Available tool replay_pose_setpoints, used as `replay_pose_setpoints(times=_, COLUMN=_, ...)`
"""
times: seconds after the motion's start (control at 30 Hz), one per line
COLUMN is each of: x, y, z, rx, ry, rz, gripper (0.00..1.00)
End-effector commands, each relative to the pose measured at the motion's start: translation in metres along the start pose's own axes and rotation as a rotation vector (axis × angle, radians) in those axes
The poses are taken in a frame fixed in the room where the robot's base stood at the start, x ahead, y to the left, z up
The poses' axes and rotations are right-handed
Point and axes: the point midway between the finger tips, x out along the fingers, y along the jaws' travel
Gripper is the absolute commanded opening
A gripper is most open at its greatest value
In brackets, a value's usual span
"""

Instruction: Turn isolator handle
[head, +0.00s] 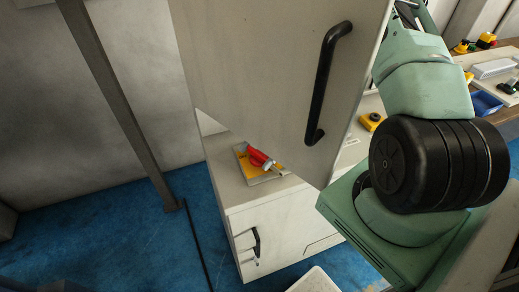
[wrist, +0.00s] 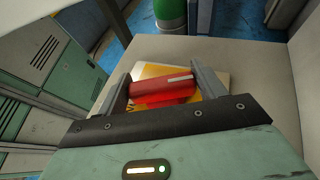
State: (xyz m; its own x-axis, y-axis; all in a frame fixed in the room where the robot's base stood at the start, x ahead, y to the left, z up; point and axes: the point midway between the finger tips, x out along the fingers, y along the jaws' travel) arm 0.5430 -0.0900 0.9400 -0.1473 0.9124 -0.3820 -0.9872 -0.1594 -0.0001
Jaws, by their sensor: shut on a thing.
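The red isolator handle (head: 260,158) sits on a yellow and pale plate (head: 244,167) on top of a low grey cabinet. In the wrist view, the red handle (wrist: 160,94) lies between the two grey fingers of my gripper (wrist: 162,75), which is shut on it. A pale stripe runs along the handle's upper right part. The yellow plate (wrist: 150,71) shows behind it. In the head view, the large open door hides my gripper and part of the cabinet top.
A tall grey door (head: 260,70) with a black pull handle (head: 322,85) stands in front of my arm. The low cabinet (head: 285,215) has its own black handle. A dark post (head: 115,100) is at left. A green cylinder (wrist: 171,14) stands beyond the cabinet top.

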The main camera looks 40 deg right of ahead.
Motion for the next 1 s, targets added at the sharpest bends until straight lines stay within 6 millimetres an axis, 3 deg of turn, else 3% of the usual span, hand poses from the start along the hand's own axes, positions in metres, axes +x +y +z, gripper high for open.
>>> replay_pose_setpoints(times=0.73, x=-0.0014, y=-0.0005, z=-0.001, rx=-0.038, ry=0.004, rz=0.093, gripper=0.28)
replay_pose_setpoints(times=0.77, x=-0.0014, y=-0.0005, z=-0.001, rx=-0.038, ry=0.004, rz=0.093, gripper=0.77)
replay_pose_setpoints(times=0.8, x=-0.0014, y=-0.0005, z=-0.0009, rx=-0.038, ry=0.004, rz=0.093, gripper=0.89)
replay_pose_setpoints(times=1.0, x=-0.0008, y=-0.0003, z=-0.0005, rx=-0.039, ry=0.002, rz=0.094, gripper=0.91)
